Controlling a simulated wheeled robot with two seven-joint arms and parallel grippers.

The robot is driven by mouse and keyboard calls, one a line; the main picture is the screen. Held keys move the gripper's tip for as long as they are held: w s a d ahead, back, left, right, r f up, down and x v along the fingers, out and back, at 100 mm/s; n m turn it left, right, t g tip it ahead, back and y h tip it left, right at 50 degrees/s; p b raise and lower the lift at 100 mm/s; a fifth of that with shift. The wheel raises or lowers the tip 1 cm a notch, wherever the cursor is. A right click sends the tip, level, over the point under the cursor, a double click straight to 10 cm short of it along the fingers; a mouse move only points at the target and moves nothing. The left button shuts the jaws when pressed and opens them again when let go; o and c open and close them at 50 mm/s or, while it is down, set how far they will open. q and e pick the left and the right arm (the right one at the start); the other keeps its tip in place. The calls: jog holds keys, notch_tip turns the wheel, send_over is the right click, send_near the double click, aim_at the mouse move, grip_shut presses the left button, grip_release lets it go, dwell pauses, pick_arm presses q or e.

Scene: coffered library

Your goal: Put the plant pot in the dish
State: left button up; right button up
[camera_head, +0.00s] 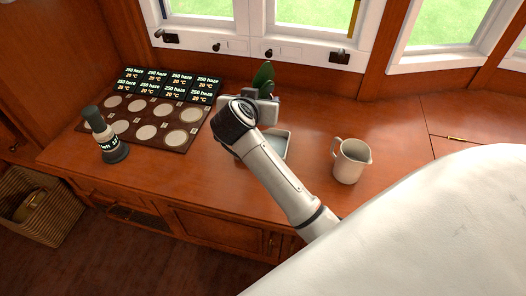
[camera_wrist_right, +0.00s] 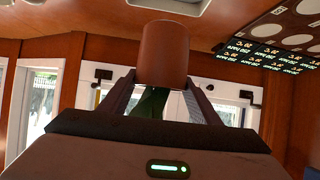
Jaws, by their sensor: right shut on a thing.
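The plant pot (camera_wrist_right: 166,52) is a brown, rounded pot held between the fingers of my right gripper (camera_wrist_right: 161,82) in the right wrist view. That view looks upside down, with green leaves (camera_wrist_right: 150,102) below the pot. In the head view, the green plant (camera_head: 263,75) rises behind my right gripper (camera_head: 264,100), which hides the pot. The dish (camera_head: 281,146) is a shallow, pale grey-blue tray on the wooden counter, partly covered by my right forearm. A pale rim, apparently the dish (camera_wrist_right: 165,8), shows at the top of the wrist view. The pot appears apart from it. My left gripper is not in view.
A white jug (camera_head: 349,162) stands right of the dish. To the left lie a dark board (camera_head: 148,117) with pale discs and labelled dark tiles (camera_head: 168,82).

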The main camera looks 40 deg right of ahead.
jog(key=f, duration=0.2)
jog(key=d+f+b, duration=0.1)
jog(key=f, duration=0.1)
jog(key=w+f+b, duration=0.1)
jog(key=f, duration=0.1)
jog(key=shift+d, duration=0.15)
jog(key=shift+f, duration=0.45)
notch_tip(320, 180, down, 4)
jog(key=b, duration=0.2)
jog(key=shift+f+b, duration=0.2)
jog(key=shift+b, duration=0.1)
jog(key=shift+f, duration=0.15)
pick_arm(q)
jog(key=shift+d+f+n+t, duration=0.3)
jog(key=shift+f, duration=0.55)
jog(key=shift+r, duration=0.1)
